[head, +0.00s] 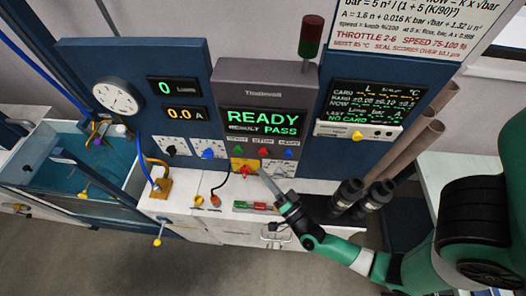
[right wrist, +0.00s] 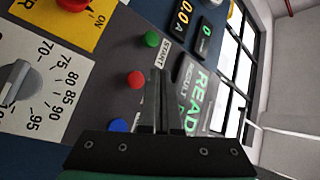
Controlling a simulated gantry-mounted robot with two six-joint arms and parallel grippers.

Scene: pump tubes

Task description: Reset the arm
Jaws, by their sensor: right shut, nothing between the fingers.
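My right arm comes in from the right in the head view. My right gripper (head: 263,174) is shut and empty, with its fingertips in front of the lower part of the grey control panel (head: 265,81), near the red knob on its yellow plate (head: 244,166). In the right wrist view the closed fingers (right wrist: 161,75) point at the panel beside the red button (right wrist: 136,79) and blue button (right wrist: 118,125). I cannot tell whether they touch it. The green button (right wrist: 151,39) is farther up. The panel's screen (head: 262,122) reads READY and PASS. My left gripper is not in view.
A water tank (head: 72,163) stands at the left. A gauge (head: 118,97) and small displays are on the blue board. Brown tubes (head: 408,148) lean at the right, near black cylindrical parts (head: 349,192). A red-topped lamp (head: 311,36) rises above the panel.

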